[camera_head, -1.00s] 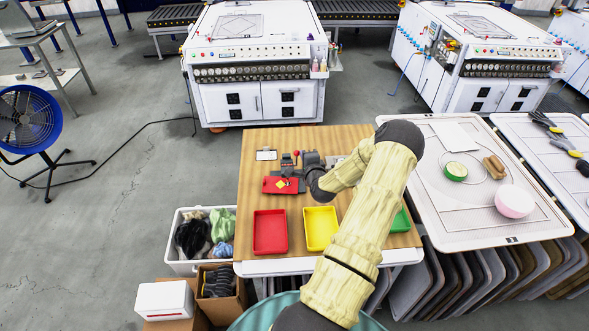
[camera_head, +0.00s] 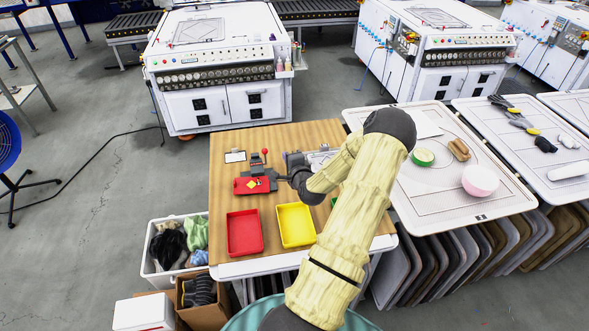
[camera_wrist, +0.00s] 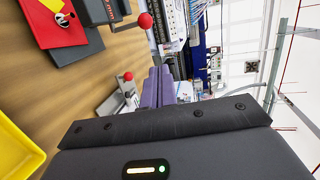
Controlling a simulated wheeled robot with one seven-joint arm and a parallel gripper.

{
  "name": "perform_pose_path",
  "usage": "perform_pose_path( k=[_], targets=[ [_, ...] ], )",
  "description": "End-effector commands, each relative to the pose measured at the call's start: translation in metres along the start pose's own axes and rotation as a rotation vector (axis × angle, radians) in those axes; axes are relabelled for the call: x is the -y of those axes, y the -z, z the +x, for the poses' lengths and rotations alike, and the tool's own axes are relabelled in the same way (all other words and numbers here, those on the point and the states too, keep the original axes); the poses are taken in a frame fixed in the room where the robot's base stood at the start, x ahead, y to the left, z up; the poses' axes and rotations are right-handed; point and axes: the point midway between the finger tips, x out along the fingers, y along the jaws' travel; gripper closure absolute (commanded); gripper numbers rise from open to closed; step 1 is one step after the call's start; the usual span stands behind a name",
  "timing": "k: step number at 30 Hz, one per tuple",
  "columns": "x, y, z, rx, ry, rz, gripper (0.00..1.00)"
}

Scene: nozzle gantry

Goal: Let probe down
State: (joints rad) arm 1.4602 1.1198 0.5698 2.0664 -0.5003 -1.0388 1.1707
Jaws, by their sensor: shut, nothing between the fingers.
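A dark grey fixture (camera_head: 257,171) stands on the wooden table, with a red ball knob (camera_head: 265,151) above it. In the wrist view the red plate (camera_wrist: 50,20) and red knob (camera_wrist: 145,20) show at upper left. A second grey device with a red ball (camera_wrist: 128,76) shows lower, beside my fingers. My gripper (camera_wrist: 160,73) has its purple fingers together and empty. In the head view it is to the right of the fixture, apart from the plate. The probe itself cannot be made out clearly.
A red tray (camera_head: 244,250) and a yellow tray (camera_head: 296,243) stand at the table's front; a green one is mostly behind my arm. A white-framed table (camera_head: 450,205) with a pink bowl (camera_head: 481,180) stands to the right. A white bin (camera_head: 151,262) is at left.

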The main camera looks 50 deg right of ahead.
Motion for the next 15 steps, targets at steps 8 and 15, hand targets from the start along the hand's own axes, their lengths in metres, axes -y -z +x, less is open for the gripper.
perform_pose_path(
  k=[8,15],
  targets=[
    [0.003,-0.007,-0.044,0.011,0.000,-0.004,1.00],
    [0.007,-0.007,-0.066,0.013,0.001,-0.004,1.00]
  ],
)
